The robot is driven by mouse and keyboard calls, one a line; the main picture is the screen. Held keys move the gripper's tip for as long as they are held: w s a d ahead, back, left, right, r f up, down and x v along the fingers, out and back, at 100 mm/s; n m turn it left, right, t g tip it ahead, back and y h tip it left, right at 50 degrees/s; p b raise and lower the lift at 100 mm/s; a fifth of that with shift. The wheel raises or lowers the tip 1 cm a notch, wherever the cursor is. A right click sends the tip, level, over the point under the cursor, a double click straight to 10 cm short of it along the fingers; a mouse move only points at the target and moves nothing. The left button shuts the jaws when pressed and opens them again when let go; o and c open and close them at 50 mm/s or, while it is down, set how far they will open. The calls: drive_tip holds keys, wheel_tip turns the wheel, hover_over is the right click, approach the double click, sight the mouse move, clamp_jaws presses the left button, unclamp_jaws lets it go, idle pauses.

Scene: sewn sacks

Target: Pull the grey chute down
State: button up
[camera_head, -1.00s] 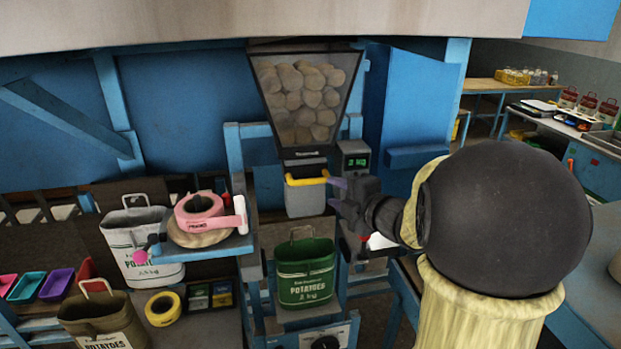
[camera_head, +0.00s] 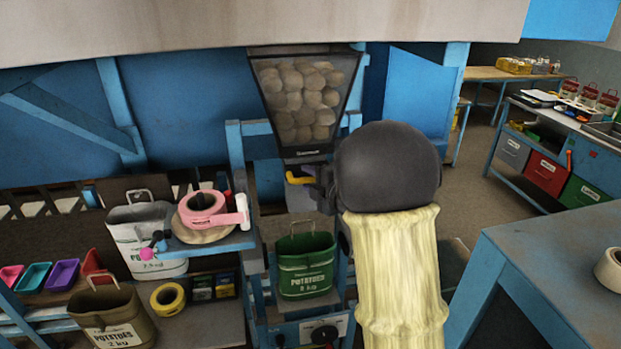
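The grey chute (camera_head: 299,200) hangs below the dark hopper (camera_head: 297,100), which is full of potatoes. A yellow handle (camera_head: 297,180) runs across the top of the chute; only its left part shows. My gripper (camera_head: 318,182) is at the right part of the handle, with my dark arm joint and pale yellow arm link in front of it. Its fingers are mostly hidden, so I cannot tell whether they are closed on the handle. A green potato sack (camera_head: 304,265) stands open and upright under the chute, with a gap between them.
A blue shelf at left bears a pink tape roll (camera_head: 203,206) and a white roll. An olive sack (camera_head: 112,315), a white sack (camera_head: 145,235) and a yellow tape roll (camera_head: 168,299) are lower left. A blue-edged table (camera_head: 560,265) stands at right.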

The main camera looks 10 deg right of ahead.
clamp_jaws()
drive_tip(key=shift+f, duration=0.1)
wheel_tip(320, 180, down, 16)
drive_tip(key=b, duration=1.8)
drive_tip(key=shift+f+b, duration=0.15)
drive_tip(key=shift+b, duration=0.25)
drive_tip(key=shift+s+f, duration=0.1)
drive_tip(key=shift+f, duration=0.05)
unclamp_jaws()
